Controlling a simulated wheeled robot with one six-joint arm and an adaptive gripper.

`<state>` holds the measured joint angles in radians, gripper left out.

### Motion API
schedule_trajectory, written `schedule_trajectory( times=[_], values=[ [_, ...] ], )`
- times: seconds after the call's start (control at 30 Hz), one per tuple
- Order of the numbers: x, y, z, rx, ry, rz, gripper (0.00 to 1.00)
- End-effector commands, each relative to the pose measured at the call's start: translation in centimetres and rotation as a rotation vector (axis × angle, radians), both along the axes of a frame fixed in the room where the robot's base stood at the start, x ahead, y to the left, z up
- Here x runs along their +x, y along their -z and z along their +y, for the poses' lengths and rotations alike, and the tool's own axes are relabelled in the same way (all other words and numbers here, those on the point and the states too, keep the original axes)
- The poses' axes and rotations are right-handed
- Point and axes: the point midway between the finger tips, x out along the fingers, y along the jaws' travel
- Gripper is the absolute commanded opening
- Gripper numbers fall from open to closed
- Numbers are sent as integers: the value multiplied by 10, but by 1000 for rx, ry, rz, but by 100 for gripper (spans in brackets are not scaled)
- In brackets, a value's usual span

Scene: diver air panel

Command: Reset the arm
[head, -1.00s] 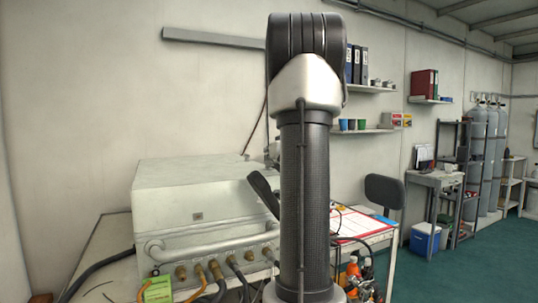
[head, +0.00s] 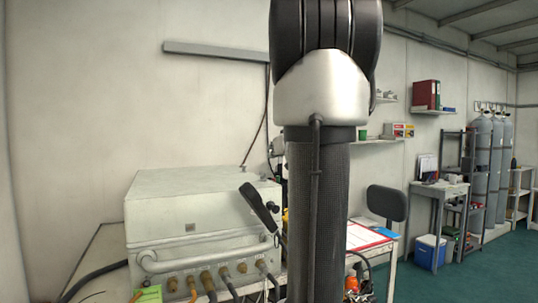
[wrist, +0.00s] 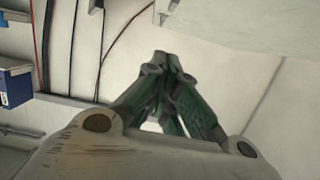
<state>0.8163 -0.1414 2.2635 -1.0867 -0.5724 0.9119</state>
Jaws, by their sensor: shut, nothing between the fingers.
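My gripper (wrist: 163,60) shows in the wrist view, with its green and dark fingers drawn together at the tips and nothing between them. The fingertips are in front of a pale wall or panel surface, and I cannot tell how far off it is. In the head view my own arm stands upright in the middle and hides what is behind it. My gripper cannot be made out clearly there. A pale grey air panel box (head: 190,205) with a front rail and a row of brass fittings sits on a bench left of my arm.
A clipboard (head: 365,236) lies on a table right of my arm, near a dark chair (head: 387,203). Grey cylinders (head: 487,150) and a blue-and-white cooler (head: 430,252) stand at the right. Green floor (head: 480,275) is open there. Hoses (wrist: 75,45) run along the wall in the wrist view.

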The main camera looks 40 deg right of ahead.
Motion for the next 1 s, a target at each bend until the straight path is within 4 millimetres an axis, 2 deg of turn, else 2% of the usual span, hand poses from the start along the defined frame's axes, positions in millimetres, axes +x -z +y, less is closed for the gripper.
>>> schedule_trajectory(
  times=[0.13, 0.43, 0.53, 0.57, 0.67, 0.7, 0.73, 0.77, 0.8, 0.87, 0.97, 1.0],
  values=[
    [-11, -3, 3, 0, 1, 1, 0],
    [-13, -3, 4, -14, -3, 5, 0],
    [-22, 7, -11, -83, 47, 76, 0],
    [-29, 14, -21, -101, 84, 110, 0],
    [-69, 51, -56, -120, 246, 269, 0],
    [-94, 68, -65, -111, 320, 349, 0],
    [-114, 81, -66, -98, 367, 416, 0],
    [-132, 93, -61, -80, 401, 484, 0],
    [-153, 110, -46, -48, 425, 573, 0],
    [-179, 135, -11, 11, 418, 704, 0],
    [-210, 169, 62, 112, 321, 876, 0],
    [-220, 179, 93, 145, 262, 930, 0]
  ],
)
